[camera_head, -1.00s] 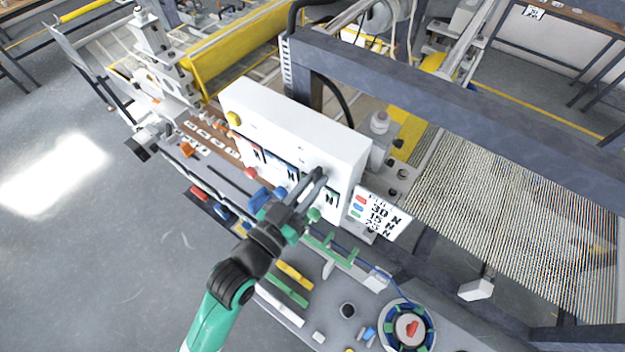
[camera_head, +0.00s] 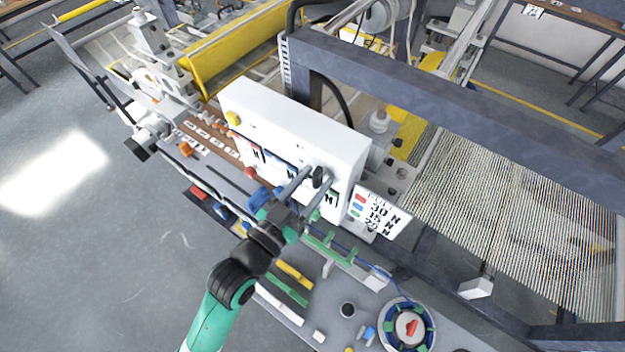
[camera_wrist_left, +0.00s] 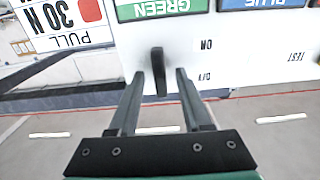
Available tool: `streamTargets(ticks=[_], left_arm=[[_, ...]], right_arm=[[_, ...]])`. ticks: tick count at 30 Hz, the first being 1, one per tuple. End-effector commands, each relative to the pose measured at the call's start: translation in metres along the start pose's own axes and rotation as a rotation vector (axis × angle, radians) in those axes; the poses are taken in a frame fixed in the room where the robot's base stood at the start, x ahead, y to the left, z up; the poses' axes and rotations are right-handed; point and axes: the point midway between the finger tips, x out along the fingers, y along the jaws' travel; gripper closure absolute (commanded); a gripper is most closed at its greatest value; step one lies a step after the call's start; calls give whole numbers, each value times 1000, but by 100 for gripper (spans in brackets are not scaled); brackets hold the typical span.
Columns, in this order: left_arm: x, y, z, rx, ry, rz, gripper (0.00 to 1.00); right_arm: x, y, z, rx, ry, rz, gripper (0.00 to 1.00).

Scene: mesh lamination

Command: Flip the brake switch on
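The brake switch is a black lever (camera_head: 318,177) on the front of the white control box (camera_head: 290,118). In the left wrist view the lever (camera_wrist_left: 158,70) stands out from the white panel, next to printed ON and OFF labels (camera_wrist_left: 206,60) that appear upside down. My left gripper (camera_head: 319,172) is open at the box front. In the left wrist view its two fingertips (camera_wrist_left: 159,76) lie on either side of the lever, with gaps on both sides. My right gripper is not in view.
A PULL sign (camera_head: 378,212) hangs at the box's right end. Below right is a round dial with a red knob (camera_head: 411,328). A dark beam (camera_head: 430,100) crosses behind the box. Open floor (camera_head: 90,240) lies left.

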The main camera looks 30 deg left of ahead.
Motion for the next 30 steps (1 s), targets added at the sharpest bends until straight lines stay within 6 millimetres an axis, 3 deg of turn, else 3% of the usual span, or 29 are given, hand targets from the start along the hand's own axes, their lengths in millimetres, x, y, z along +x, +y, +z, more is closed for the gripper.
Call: streamTargets(ticks=[8, 21, 25, 30], left_arm=[[-6, 0, 1, -1, -1, 0, 51], [-98, 0, 3, -1, -3, -1, 51], [-113, 0, 2, 0, -2, -1, 51], [-117, 0, 0, 0, 0, 0, 51]], right_arm=[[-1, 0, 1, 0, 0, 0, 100], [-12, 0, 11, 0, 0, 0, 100], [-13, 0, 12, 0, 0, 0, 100], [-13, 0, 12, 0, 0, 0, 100]])
